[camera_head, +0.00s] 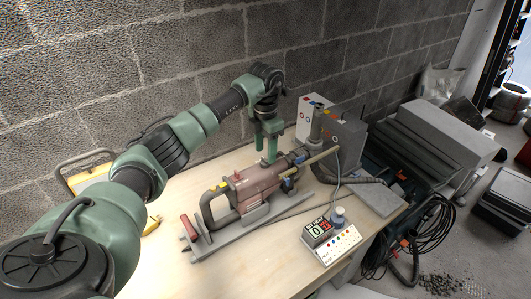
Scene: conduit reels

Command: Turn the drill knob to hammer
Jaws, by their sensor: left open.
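The drill (255,187), with a reddish-brown body and a dark grey D-shaped rear handle, lies on its side along the wooden table. Its front end points right, with a tan side bar near it. Small red and yellow parts show on top of its body. I cannot tell which part is the mode knob, and no hammer mark is readable. My left gripper (266,151) points down just above and behind the drill's front half. Its green fingers are apart, with nothing seen between them. One fingertip overlaps the drill's top edge in the picture; contact is unclear.
A white panel with coloured buttons and a small display (317,230) sits at the table's front right. Grey and white boxes (345,135) stand behind the drill's front end. A red-handled tool (189,226) lies left. The block wall closes the back; the front table is clear.

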